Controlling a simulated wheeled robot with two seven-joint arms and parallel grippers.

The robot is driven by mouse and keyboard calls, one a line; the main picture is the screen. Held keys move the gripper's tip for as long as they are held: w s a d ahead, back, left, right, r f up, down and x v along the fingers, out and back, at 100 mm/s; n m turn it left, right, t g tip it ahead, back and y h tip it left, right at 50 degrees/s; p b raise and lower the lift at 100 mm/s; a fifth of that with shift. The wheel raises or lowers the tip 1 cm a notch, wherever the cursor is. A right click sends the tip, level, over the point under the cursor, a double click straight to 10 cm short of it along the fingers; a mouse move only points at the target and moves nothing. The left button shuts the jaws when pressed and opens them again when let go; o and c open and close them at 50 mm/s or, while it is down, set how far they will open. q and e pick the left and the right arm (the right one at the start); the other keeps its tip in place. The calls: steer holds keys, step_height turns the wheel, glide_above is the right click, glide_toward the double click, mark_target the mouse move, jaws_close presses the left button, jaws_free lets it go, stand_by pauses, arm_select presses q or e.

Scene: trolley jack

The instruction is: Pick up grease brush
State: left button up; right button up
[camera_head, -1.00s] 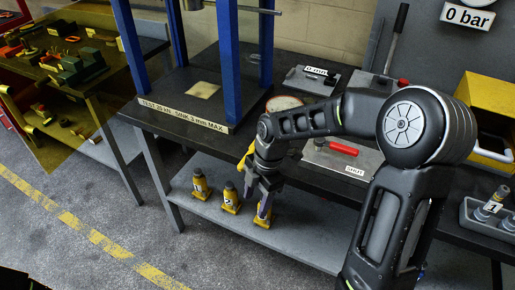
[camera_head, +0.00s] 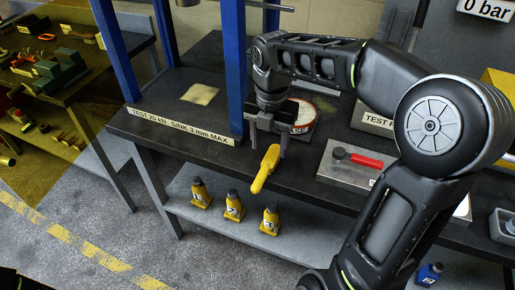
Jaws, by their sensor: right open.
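A yellow paddle-shaped object (camera_head: 264,172), which may be the grease brush, shows at the front edge of the dark bench (camera_head: 190,135) and projects past it. No bristles show, so I cannot tell for sure that it is the brush. My right gripper (camera_head: 267,145) points down at the bench edge with its two fingers apart. The upper end of the yellow object lies just below and between the fingertips in the picture. I cannot tell whether they touch. The gripper is open and empty. A round tin (camera_head: 304,117) stands just behind it, partly hidden. My left gripper is not in view.
A blue press frame (camera_head: 235,75) stands left of my gripper. A plate with a red-handled lever (camera_head: 362,159) lies to the right. Several yellow bottle jacks (camera_head: 234,206) stand on the lower shelf (camera_head: 180,212). A blue bottle (camera_head: 429,273) is at lower right.

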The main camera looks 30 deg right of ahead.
mark_target(268, 162)
steer(key=shift+w, duration=0.25)
steer(key=shift+s+r, duration=0.1)
steer(key=shift+s, duration=0.3)
steer(key=shift+w+f, duration=0.15)
steer(key=shift+f, duration=1.2)
steer(key=shift+w+f+p, duration=0.1)
steer(key=shift+f+p, duration=0.4)
steer(key=shift+f, duration=2.1)
jaws_close()
